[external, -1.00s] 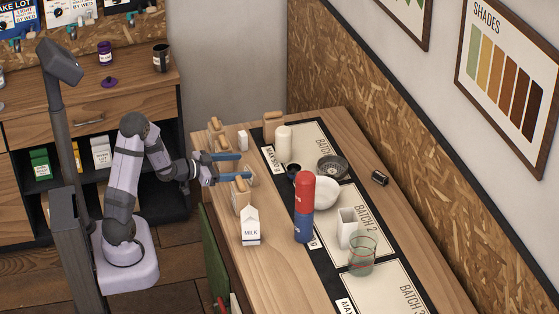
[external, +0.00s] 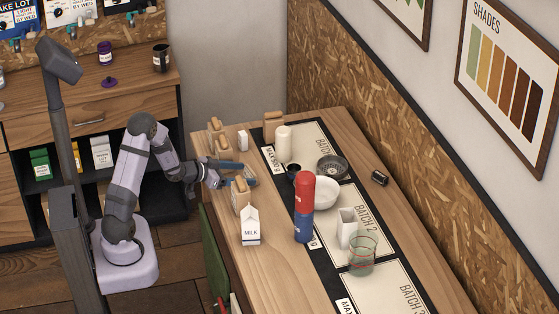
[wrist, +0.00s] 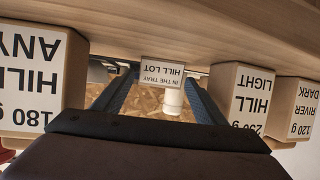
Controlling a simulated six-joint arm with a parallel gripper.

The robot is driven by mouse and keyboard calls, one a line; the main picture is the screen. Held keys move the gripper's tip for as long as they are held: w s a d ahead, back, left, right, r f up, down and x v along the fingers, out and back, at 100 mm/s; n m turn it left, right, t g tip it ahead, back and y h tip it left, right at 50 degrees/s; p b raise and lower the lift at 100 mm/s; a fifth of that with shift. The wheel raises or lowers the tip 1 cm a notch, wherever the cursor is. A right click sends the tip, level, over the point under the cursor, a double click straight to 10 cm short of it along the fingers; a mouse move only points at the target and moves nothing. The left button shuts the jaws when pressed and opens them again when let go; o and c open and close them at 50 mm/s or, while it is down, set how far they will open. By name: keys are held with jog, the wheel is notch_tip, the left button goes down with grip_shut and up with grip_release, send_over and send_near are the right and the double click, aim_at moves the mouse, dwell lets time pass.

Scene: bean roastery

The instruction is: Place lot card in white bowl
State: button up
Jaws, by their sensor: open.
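The lot card (wrist: 162,74) is a small white card, seen upside down in the wrist view, with "HILL LOT" and "IN THE TRAY" on it. It shows between the two blue fingers of my gripper (wrist: 160,85), which are apart with a gap on either side of the card. The white bowl (external: 325,192) stands to the right of my gripper, partly hidden behind a red and blue bottle (external: 304,205).
Labelled bags flank the fingers: "HILL ANY" (wrist: 30,80) on one side, "HILL LIGHT" (wrist: 242,95) and "RIVER DARK" (wrist: 297,108) on the other.

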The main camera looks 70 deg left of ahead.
aim_at(249, 174)
jog(key=shift+p+x, duration=0.35)
jog(key=shift+x, duration=1.75)
jog(key=shift+a, duration=0.1)
jog(key=shift+c, duration=0.6)
jog(key=c, duration=0.8)
jog(key=shift+o, duration=0.2)
jog(key=shift+r, duration=0.1)
